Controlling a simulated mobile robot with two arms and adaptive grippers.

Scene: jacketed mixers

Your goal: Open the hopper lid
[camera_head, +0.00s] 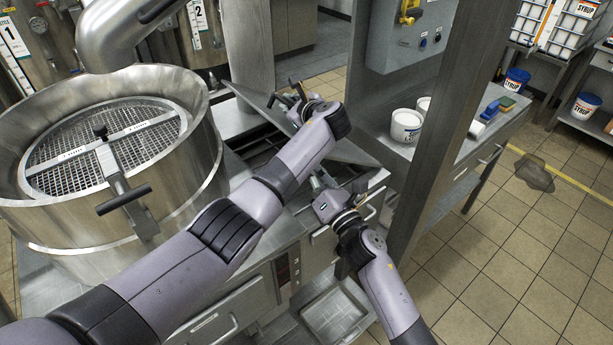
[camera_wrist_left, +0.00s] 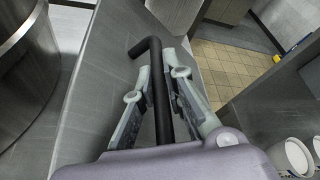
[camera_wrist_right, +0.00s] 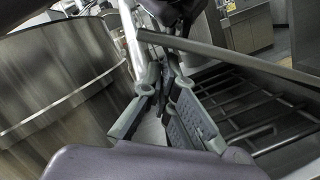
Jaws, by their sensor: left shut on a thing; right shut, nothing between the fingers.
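The hopper lid (camera_head: 352,152) is a flat steel panel, tilted up at its near edge with a gap under it. Its black bent handle (camera_wrist_left: 158,85) stands between the fingers of my left gripper (camera_head: 290,97), which is shut on it. Below the lid, the hopper's bar grate (camera_head: 357,184) shows in part; it also shows in the right wrist view (camera_wrist_right: 250,110). My right gripper (camera_head: 316,183) is shut and empty, close to the near side of the hopper opening. My left arm hides part of the lid and grate.
A large steel mixer drum (camera_head: 170,195) with a mesh cover stands close on the left. A steel post (camera_head: 435,120) rises right of the hopper. White tubs (camera_head: 406,126) stand on a bench behind it. A shallow tray (camera_head: 333,312) sits low in front. Tiled floor at right is mostly free.

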